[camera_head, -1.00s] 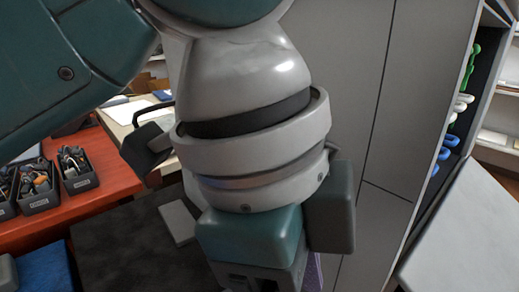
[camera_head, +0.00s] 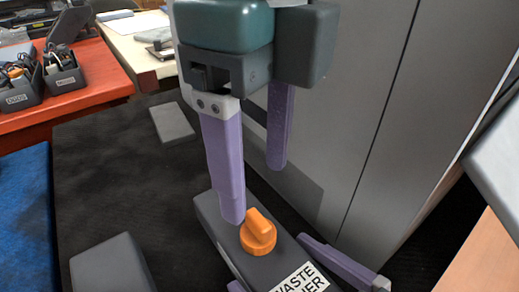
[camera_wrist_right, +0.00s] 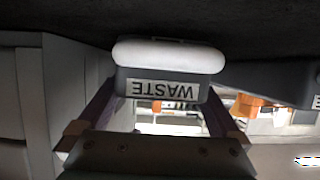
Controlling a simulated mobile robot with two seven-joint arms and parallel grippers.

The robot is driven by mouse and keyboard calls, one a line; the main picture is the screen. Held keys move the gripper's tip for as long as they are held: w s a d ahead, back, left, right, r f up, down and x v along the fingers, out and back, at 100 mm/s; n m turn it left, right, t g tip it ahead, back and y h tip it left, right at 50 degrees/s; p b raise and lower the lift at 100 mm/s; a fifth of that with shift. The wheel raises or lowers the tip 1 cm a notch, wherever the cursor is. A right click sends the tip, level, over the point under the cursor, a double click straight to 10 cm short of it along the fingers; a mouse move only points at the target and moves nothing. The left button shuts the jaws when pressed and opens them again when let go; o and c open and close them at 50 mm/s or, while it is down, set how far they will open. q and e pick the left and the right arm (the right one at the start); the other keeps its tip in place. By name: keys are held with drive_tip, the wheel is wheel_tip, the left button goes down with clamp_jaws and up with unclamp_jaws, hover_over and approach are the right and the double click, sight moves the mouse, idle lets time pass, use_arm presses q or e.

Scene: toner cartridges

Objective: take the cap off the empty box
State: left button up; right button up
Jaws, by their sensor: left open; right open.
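A dark grey box (camera_head: 212,214) with a white label that includes the word "WASTE" lies at the bottom centre of the head view. An orange cap (camera_head: 258,238) with a raised grip sits on its top. My left gripper (camera_head: 254,196) is open, purple fingers pointing down. Its nearer fingertip overlaps the cap's left side in the picture; contact cannot be told. The other fingertip is higher and behind. My right gripper (camera_head: 268,268) is open with its fingers on either side of the box. In the right wrist view, a "WASTE" box end (camera_wrist_right: 190,92) shows upside down between the fingers.
A grey block (camera_head: 108,268) and a flat grey piece (camera_head: 172,122) lie on the dark surface. A grey cabinet (camera_head: 345,100) stands close behind the box.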

drive_tip(key=shift+x, duration=1.2)
